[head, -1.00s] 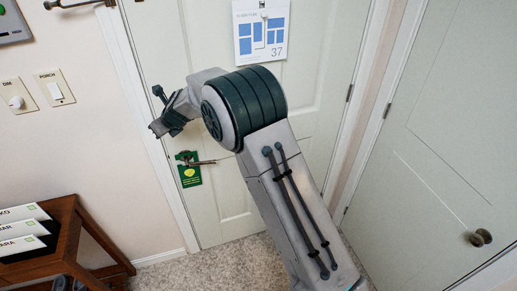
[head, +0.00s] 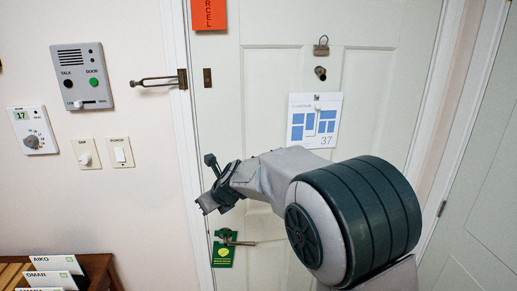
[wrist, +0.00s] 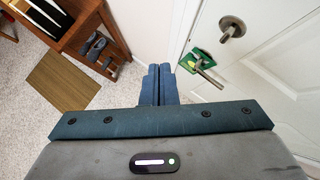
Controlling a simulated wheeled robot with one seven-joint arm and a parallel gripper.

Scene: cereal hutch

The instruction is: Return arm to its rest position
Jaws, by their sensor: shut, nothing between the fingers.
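My gripper (wrist: 159,84) shows in the wrist view with its two dark blue fingers together and nothing between them. In the head view my gripper (head: 205,205) is at the end of my grey arm, in front of the white door (head: 262,110), left of its middle. It hangs in free air and points left, just above the door handle (head: 236,242). The fingers are small in the head view. Much of the lower door is hidden behind my arm.
A green hanger tag (head: 223,256) hangs at the handle. A swing-bar latch (head: 155,82), an intercom panel (head: 82,75) and light switches (head: 120,152) are on the left wall. A wooden rack (head: 100,268) with name cards stands lower left.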

